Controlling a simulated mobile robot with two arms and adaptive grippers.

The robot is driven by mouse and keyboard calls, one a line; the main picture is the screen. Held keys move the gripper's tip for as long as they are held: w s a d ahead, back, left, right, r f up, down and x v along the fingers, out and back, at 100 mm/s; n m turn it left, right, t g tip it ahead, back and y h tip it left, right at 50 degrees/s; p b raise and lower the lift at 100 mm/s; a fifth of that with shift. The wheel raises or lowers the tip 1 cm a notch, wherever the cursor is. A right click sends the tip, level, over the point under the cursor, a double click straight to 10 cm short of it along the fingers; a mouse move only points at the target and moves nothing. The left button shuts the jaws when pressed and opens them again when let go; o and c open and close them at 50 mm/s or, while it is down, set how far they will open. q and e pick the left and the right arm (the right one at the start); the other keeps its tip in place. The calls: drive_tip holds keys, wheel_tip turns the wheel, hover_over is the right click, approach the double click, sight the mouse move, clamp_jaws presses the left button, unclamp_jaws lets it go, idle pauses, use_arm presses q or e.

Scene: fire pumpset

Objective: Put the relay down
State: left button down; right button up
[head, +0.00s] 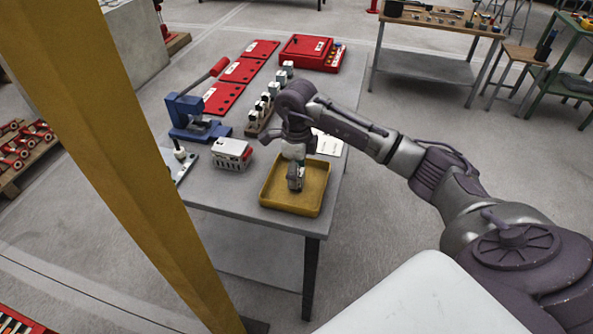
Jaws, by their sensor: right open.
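My right gripper (296,171) points down over the yellow tray (273,197) near the front right corner of the grey table. It is open. A small grey and dark piece shows at its fingertips, low in the tray; I cannot tell whether it is the relay or part of the fingers. Several small white and dark relay-like blocks (266,104) stand in a row on a wooden strip behind and to the left of my right gripper. My left gripper is not in view.
On the table (222,192) are a grey-white terminal unit (231,153), a blue press (192,115) with a red handle, red plates (224,97) and a red box (308,53). A yellow post (110,140) crosses the left side. A white sheet (328,144) lies behind the tray.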

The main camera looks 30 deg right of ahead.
wheel_tip(320, 180, up, 12)
drive_tip(key=b, duration=0.1)
drive_tip(key=shift+r, duration=0.15)
idle(0.6)
